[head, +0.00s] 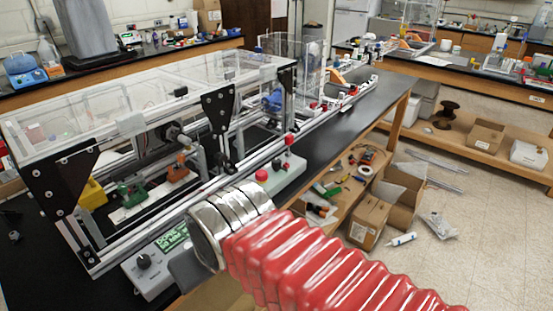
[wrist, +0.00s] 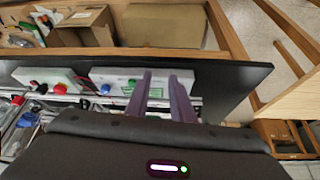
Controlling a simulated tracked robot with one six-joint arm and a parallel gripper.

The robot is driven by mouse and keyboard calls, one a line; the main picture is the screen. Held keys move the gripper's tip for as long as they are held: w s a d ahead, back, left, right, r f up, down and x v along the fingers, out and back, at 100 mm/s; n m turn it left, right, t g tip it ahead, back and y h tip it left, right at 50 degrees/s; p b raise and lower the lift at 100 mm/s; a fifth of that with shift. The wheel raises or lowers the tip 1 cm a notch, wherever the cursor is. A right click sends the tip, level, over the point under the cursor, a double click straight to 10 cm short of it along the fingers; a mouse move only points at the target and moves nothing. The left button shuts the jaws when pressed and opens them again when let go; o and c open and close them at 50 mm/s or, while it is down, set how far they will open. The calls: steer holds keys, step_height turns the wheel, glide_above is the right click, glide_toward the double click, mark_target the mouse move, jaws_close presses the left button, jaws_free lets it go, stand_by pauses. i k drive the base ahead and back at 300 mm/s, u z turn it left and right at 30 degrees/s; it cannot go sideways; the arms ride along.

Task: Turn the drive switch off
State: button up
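A second white box (head: 285,181) with a red button (head: 262,176) stands farther along. I cannot tell which control is the drive switch. In the wrist view, a display box (wrist: 108,74) with a blue knob (wrist: 105,89) is behind my gripper (wrist: 163,76), and the red-button box (wrist: 57,76) is to its left. My gripper's two purple fingers are apart with nothing between them. In the head view my arm hides the fingers.
The extrusion frame (head: 130,190) with clear covers fills the bench beside the boxes. The black bench top (head: 340,130) is clear at the far right. Cardboard boxes (head: 370,222) and loose tools lie on the lower shelf.

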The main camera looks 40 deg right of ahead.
mark_target(275, 164)
steer(key=u, duration=1.25)
steer(key=k, duration=1)
steer(key=z, duration=1.2)
steer(key=i, duration=0.45)
